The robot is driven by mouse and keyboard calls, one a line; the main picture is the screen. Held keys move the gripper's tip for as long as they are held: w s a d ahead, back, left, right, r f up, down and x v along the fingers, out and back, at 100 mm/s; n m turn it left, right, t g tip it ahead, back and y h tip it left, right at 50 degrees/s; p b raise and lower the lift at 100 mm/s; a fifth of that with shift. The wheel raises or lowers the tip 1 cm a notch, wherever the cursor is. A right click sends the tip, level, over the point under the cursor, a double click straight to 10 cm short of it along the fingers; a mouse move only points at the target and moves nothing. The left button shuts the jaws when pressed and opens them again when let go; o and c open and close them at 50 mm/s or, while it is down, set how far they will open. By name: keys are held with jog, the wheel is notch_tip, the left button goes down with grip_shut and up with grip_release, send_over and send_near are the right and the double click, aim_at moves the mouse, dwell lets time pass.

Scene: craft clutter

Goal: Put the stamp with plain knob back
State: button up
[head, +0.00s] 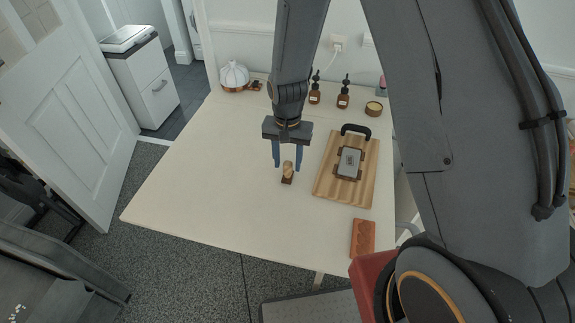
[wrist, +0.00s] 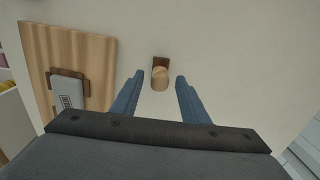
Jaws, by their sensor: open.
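A small stamp (head: 287,174) with a pale wooden plain knob and a dark brown base stands on the table between my gripper's fingers in the head view. It also shows in the wrist view (wrist: 160,75), just beyond the fingertips and centred between them. My gripper (head: 287,166) points down with its two blue fingers apart, one on each side of the stamp, and holds nothing. A reddish-brown block (head: 362,239) with what look like shallow hollows lies at the table's front right; I cannot make out its details.
A striped wooden board (head: 331,185) with a black handle lies right of the stamp, bearing a grey labelled block (head: 349,162) in a brown holder. Two brown bottles (head: 314,92), a round tin (head: 374,108) and a white ribbed pot (head: 233,77) stand at the back. The table's left half is clear.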

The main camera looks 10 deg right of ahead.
aim_at(288, 165)
notch_tip(288, 165, up, 10)
jog(key=b, duration=0.2)
jog(key=s+d+r+n+t, duration=0.1)
jog(key=s+d+r+n, duration=0.3)
jog(key=s+d, duration=0.6)
jog(key=s+r, duration=0.1)
jog(key=s, duration=0.3)
jog(key=shift+r, duration=0.35)
